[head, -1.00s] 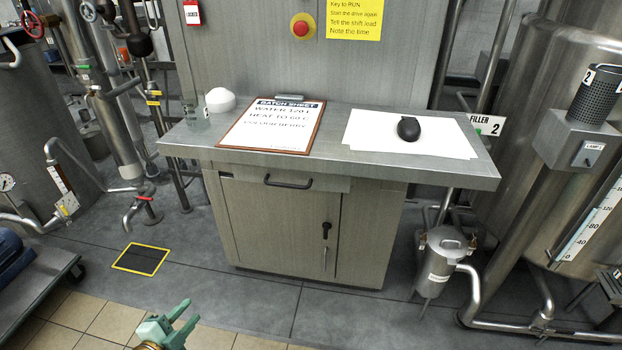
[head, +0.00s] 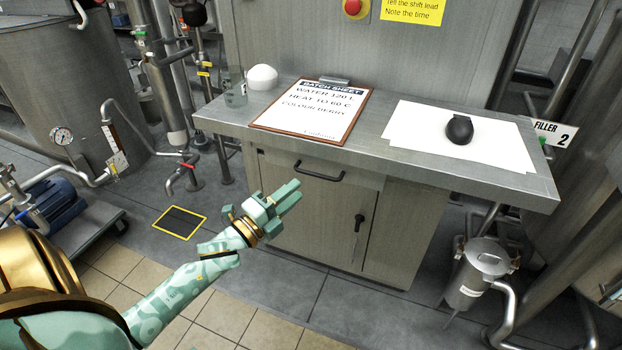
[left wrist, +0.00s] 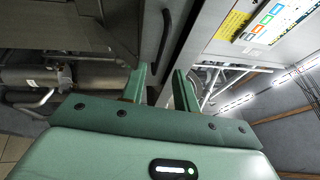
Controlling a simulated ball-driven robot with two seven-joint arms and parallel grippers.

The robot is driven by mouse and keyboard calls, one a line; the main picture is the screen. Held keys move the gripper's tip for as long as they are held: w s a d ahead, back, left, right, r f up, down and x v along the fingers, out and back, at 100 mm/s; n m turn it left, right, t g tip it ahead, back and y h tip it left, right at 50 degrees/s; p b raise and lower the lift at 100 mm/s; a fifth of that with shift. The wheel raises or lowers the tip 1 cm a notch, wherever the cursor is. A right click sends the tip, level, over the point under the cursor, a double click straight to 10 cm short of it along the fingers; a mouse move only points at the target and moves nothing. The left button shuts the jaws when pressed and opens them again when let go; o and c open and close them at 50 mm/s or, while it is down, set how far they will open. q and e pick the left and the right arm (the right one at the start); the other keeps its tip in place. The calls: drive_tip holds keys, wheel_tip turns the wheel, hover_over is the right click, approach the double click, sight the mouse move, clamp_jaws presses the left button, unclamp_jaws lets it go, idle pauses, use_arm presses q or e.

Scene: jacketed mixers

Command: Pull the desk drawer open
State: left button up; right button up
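The desk drawer (head: 278,160) is a grey front under the worktop, flush with the cabinet and shut. Its dark bar handle (head: 319,175) is fixed across the upper middle. My left gripper (head: 294,190) is a green two-finger gripper just in front of the drawer, to the left of the handle in the head view. In the left wrist view its fingers (left wrist: 161,72) are apart with nothing between them. The handle (left wrist: 164,45) shows there as a dark bar beyond the fingertips, running nearly upright. I see no contact with it. My right gripper is not in view.
A cabinet door with a black latch (head: 359,221) is below. A steel canister (head: 478,275) stands at right. The floor in front is clear.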

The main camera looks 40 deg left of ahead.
use_arm(q)
drive_tip(key=x, duration=0.6)
drive_tip(key=shift+w, duration=0.15)
clamp_jaws()
